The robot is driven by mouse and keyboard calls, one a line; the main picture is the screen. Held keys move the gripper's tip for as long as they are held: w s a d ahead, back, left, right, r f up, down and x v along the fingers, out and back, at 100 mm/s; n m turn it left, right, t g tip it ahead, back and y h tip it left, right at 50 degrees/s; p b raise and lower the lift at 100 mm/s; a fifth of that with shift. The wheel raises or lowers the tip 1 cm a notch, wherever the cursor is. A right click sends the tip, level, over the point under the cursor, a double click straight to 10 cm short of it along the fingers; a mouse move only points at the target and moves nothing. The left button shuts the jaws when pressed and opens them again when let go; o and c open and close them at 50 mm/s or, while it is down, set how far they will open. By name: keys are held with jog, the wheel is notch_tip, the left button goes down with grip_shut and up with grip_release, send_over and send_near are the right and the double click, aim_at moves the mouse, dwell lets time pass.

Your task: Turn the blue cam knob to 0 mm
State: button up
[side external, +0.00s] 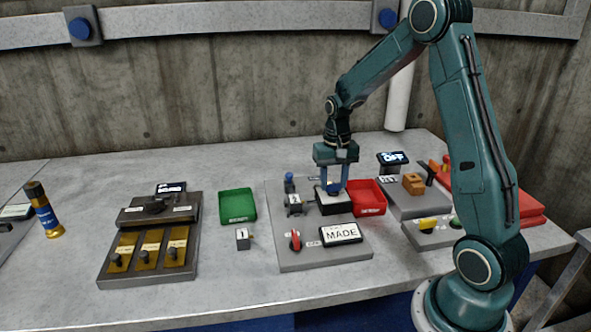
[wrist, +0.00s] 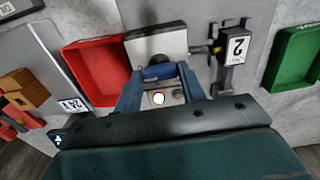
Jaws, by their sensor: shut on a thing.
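The blue cam knob (wrist: 158,73) sits at the front of a dark block with a pale top face (wrist: 156,44). In the side external view that block (side external: 334,205) stands on the grey panel (side external: 290,262). My gripper (wrist: 160,82) points down over the block, with its two blue fingers on either side of the knob, shut on it. In the side external view my gripper (side external: 333,188) hides part of the knob and block. I cannot read any scale or mark on the knob.
A red tray (side external: 369,197) stands close to the right of the gripper. A small block labelled 2 (side external: 295,203) is close to the left. A green tray (side external: 237,205) lies further left.

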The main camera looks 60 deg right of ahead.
aim_at(334, 184)
jog(key=shift+m, duration=0.3)
jog(key=o, duration=1)
notch_tip(334, 184, up, 14)
jog(key=shift+f, duration=0.1)
dwell(0.4)
